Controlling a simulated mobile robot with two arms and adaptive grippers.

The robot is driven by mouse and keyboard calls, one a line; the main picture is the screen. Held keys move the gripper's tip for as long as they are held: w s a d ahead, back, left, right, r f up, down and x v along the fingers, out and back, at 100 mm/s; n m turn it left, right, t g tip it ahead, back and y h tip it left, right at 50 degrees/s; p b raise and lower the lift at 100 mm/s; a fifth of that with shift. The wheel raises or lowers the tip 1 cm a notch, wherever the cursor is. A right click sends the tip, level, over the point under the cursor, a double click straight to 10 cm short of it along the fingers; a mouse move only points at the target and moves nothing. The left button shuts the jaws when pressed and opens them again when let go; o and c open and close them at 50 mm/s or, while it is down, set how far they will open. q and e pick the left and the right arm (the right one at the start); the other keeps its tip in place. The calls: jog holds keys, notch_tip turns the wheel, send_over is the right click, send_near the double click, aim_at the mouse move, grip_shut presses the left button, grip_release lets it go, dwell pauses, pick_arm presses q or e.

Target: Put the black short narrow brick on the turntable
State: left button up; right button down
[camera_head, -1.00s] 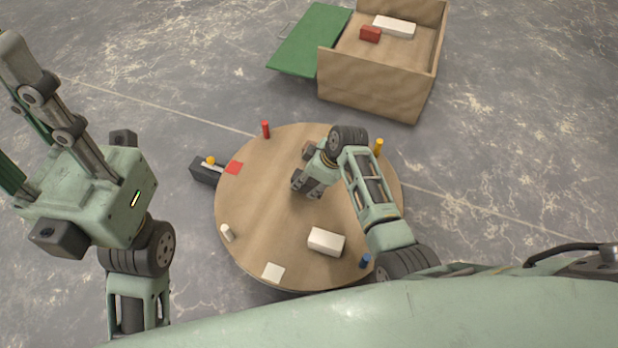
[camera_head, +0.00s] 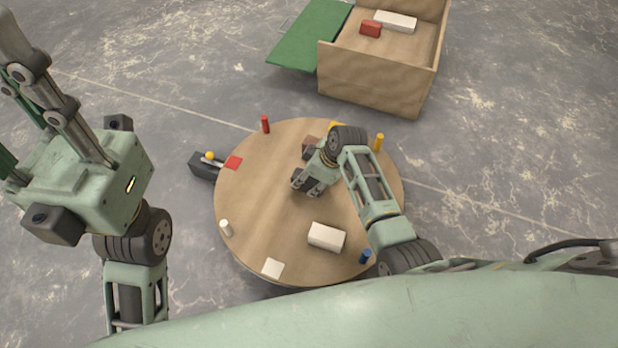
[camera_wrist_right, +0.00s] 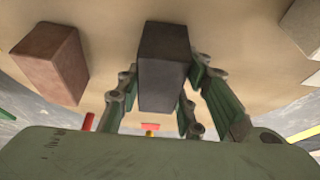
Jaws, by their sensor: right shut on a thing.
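The black short narrow brick (camera_wrist_right: 164,66) is between the fingers of my right gripper (camera_wrist_right: 163,98) in the right wrist view. That gripper is shut on it. In the head view my right gripper (camera_head: 306,184) is low over the middle of the round wooden turntable (camera_head: 258,205), and the arm hides the brick. I cannot tell whether the brick touches the turntable. My left gripper (camera_head: 30,120) is raised at the far left, away from the turntable, with its fingers apart and their tips partly outside the picture.
A brown brick (camera_wrist_right: 52,62) stands beside the black one. A white brick (camera_head: 326,237) lies near the turntable's front. Coloured pegs stand around its rim. A dark box with a yellow-knobbed lever (camera_head: 205,168) is at left. An open wooden crate (camera_head: 372,82) stands behind.

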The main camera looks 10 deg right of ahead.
jog(key=shift+f, duration=0.25)
jog(key=c, duration=1.3)
grip_release()
jog(key=shift+o, duration=0.9)
jog(key=shift+f, duration=0.1)
jog(key=v, duration=1.2)
jog(key=shift+w, duration=0.1)
